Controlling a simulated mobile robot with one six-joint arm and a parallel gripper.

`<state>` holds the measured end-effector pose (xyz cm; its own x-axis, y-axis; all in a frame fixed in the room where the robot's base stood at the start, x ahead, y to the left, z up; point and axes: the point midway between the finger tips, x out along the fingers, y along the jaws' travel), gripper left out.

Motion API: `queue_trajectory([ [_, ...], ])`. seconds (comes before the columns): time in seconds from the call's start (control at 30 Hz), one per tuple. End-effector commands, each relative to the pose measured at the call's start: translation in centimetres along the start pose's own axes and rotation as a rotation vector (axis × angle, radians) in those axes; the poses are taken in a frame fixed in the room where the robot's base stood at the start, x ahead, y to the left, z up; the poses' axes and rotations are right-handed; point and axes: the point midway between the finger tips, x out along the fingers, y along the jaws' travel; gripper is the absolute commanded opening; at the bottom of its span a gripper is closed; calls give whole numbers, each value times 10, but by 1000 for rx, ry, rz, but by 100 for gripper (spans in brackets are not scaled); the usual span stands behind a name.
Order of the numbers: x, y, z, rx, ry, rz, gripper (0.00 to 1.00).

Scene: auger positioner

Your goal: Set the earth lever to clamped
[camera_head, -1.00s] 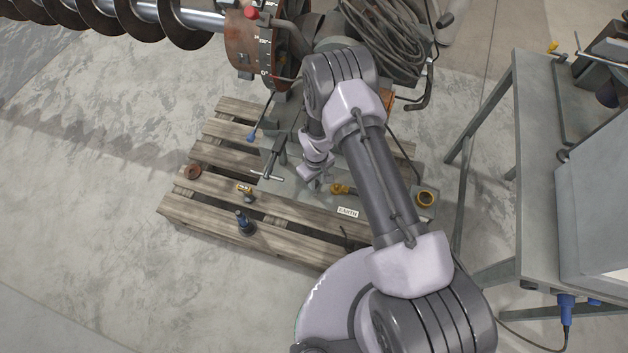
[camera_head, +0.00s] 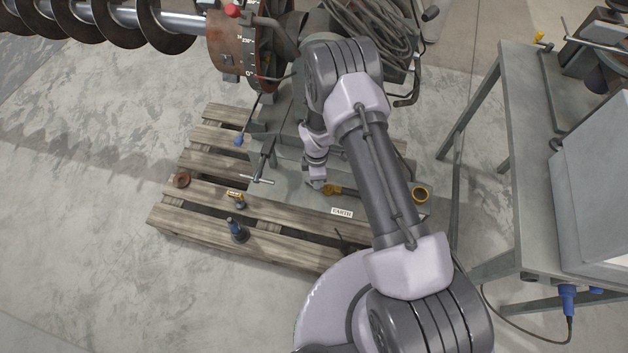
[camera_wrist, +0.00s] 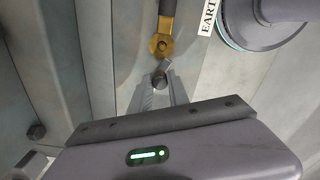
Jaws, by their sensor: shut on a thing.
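The EARTH label (camera_head: 342,212) is on the grey base plate, and part of it shows at the top of the wrist view (camera_wrist: 208,18). Beside it is a brass lug (camera_wrist: 161,44) with a hole and a dark cable or handle; the lug also shows in the head view (camera_head: 333,188). My gripper (camera_wrist: 160,84) is shut on a small grey piece, apparently the earth lever (camera_wrist: 160,79), just below the lug. The fingers hide most of this piece, so its angle is hard to tell. In the head view my gripper (camera_head: 317,180) is low over the plate, left of the lug.
A wooden pallet (camera_head: 200,205) lies under the machine. A steel table (camera_head: 515,150) stands at the right. The floor at left is clear.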

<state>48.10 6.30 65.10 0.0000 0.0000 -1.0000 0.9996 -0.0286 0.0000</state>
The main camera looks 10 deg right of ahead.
Motion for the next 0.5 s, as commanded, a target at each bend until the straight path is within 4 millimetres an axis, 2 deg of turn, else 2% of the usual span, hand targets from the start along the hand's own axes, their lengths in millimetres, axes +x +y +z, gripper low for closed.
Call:
queue_trajectory([
  [0.2,0,5,4,-160,0,1,0],
  [0.5,0,9,7,-302,0,1,0],
])
